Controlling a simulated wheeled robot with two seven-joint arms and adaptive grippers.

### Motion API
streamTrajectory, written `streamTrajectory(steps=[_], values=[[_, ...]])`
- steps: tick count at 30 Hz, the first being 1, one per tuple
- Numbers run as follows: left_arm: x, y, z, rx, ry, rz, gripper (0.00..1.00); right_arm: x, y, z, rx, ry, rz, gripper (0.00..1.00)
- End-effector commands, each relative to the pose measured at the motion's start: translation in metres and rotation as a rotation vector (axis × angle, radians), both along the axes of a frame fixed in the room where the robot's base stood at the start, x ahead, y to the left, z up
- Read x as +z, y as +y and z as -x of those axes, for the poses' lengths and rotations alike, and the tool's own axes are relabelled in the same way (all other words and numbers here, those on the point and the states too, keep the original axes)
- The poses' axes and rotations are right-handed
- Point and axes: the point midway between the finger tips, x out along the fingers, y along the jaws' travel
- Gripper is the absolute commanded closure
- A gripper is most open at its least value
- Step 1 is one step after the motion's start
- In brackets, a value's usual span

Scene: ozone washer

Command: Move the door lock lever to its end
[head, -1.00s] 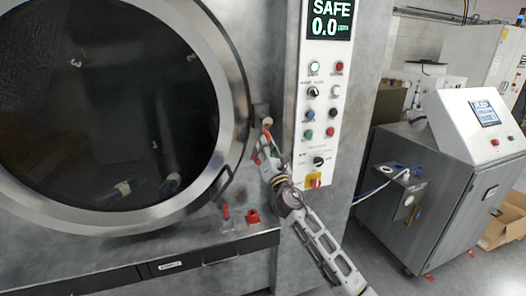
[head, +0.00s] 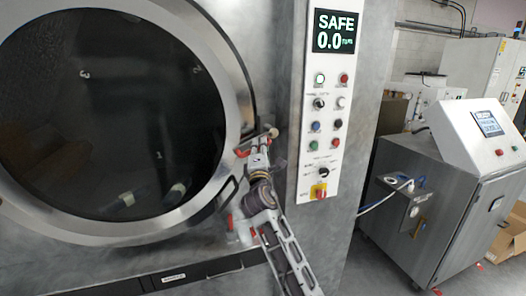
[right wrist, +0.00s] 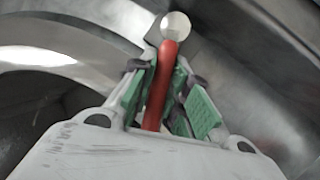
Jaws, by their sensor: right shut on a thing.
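The door lock lever is a red rod (right wrist: 163,85) with a pale ball end (right wrist: 175,25) in the right wrist view. It sits at the right rim of the round door (head: 235,95), and its ball also shows in the head view (head: 273,132). My right gripper (right wrist: 163,88) is shut on the lever, with green-padded fingers on both sides of the red rod and the ball beyond the fingertips. In the head view this gripper (head: 258,148) comes up from below and hides most of the lever. My left gripper is not in view.
A control panel (head: 327,120) with buttons, a selector and a display reading SAFE 0.0 stands right of the lever. A dark door handle (head: 228,190) and a ledge (head: 205,270) lie lower left. A metal cabinet (head: 430,200) stands farther right.

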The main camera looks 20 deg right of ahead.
Motion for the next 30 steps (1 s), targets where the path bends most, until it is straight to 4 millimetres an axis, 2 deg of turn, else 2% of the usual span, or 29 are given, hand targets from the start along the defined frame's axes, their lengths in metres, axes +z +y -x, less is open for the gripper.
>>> streamTrajectory(steps=[1, 6, 24, 25, 29, 30], values=[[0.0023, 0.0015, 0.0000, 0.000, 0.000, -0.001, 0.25, 0.0113, 0.0020, 0.0012, 0.003, -0.012, -0.028, 1.00], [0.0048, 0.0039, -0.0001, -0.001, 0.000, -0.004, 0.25, 0.0172, 0.0026, 0.0013, 0.003, -0.010, -0.112, 1.00], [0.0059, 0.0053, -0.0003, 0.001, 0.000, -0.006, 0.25, 0.0208, 0.0011, 0.0014, -0.001, -0.010, -0.163, 1.00], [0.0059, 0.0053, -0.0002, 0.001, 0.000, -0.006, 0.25, 0.0208, 0.0011, 0.0014, -0.001, -0.009, -0.162, 0.81], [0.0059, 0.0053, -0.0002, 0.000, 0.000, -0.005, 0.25, 0.0197, 0.0008, 0.0012, -0.003, -0.008, -0.163, 0.64], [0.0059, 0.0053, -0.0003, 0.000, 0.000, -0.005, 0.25, 0.0190, 0.0008, 0.0011, -0.002, -0.007, -0.163, 0.63]])
